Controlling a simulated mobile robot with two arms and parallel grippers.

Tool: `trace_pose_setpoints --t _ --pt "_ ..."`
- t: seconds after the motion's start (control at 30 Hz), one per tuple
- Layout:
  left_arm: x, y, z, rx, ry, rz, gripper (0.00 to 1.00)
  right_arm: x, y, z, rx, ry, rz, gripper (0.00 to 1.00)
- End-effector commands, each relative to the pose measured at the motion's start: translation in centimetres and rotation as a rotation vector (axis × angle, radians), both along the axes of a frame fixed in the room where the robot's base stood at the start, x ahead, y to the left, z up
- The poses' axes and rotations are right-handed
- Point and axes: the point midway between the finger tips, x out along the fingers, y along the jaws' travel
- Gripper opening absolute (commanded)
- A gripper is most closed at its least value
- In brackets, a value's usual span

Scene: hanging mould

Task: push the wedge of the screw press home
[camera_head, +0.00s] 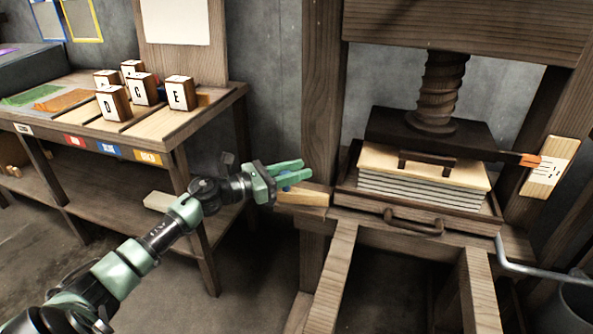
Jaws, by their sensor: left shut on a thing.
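The screw press stands at the right, with its thick wooden screw (440,90) above a dark platen (385,127). Under the platen a pale board (380,160) lies on a layered stack (415,197) in a wooden tray (345,193) with a dark handle. The wedge (305,198), a pale wooden piece, lies at the press's left side, by the foot of the left post. My left gripper (294,172), with green fingers, is at the wedge and shut on it; the fingers hide part of the contact. How deep the wedge sits cannot be told. My right gripper is not in view.
A side table (70,142) at the left holds several lettered blocks (141,90). The press's left post (322,90) stands just behind my left gripper. A pale scale plate (549,168) with an orange pointer is at the right. A metal bar (530,268) crosses the lower right.

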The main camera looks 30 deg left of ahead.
Motion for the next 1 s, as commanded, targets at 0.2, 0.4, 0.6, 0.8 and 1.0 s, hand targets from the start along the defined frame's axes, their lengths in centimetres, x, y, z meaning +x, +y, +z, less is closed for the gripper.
trace_pose_setpoints --t 0.2,0.4,0.6,0.8,1.0 --pt "0.1 -0.3 0.0 0.001 0.001 -0.001 0.0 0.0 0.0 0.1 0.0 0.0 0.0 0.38" --pt "0.9 -4.0 0.3 -0.002 -0.001 -0.004 0.0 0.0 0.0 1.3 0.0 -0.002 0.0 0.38" --pt "1.6 -6.6 0.1 0.0 0.0 -0.002 0.0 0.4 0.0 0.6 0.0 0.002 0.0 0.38" --pt "1.6 -7.0 -0.1 -0.001 0.001 -0.004 0.0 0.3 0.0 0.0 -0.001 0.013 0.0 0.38" --pt "1.6 -7.0 -0.1 -0.002 0.001 -0.005 0.52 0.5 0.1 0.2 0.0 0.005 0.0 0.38"
